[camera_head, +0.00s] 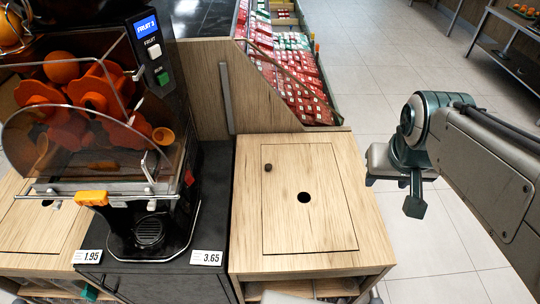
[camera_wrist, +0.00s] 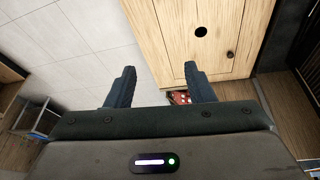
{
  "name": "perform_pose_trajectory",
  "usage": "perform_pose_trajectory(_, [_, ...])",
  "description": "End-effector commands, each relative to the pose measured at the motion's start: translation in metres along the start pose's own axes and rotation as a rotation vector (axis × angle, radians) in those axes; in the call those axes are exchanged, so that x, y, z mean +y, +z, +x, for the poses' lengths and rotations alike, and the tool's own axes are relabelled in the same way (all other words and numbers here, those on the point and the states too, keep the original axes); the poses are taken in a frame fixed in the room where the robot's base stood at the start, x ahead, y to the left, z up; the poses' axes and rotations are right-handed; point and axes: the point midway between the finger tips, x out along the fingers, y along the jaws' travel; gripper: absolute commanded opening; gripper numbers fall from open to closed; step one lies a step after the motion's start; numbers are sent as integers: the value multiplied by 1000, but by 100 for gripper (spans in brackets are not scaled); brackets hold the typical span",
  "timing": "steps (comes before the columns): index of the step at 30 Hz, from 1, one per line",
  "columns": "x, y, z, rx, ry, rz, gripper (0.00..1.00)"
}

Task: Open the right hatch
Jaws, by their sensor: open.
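The right hatch (camera_head: 310,220) is a flat wooden panel in the counter top to the right of the juicer. It lies level with the wood around it, with a round black hole and a small dark knob (camera_head: 268,167) near its left edge. In the wrist view the hatch (camera_wrist: 180,25) shows at the top, with the knob (camera_wrist: 230,54) to the right of the hole. My gripper (camera_head: 413,207) is right of the counter, apart from the hatch, with its fingers pointing down. In the wrist view my gripper (camera_wrist: 160,85) is open with nothing between its fingers.
The orange juicer (camera_head: 150,130) stands left of the hatch on a dark base with price tags. Another wooden counter section (camera_head: 35,225) is at the far left. A red product display (camera_head: 290,75) lies behind the counter. The tiled floor (camera_head: 370,90) at the right is mostly clear.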

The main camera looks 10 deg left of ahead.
Motion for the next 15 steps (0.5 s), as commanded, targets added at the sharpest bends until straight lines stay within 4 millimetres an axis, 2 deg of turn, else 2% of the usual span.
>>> perform_pose_trajectory(1, [-7, -12, 19, -5, 3, -33, 48])
perform_pose_trajectory(8, [-44, -72, 72, 5, 1, -171, 48])
perform_pose_trajectory(15, [-96, -125, 139, 20, -36, -299, 48])
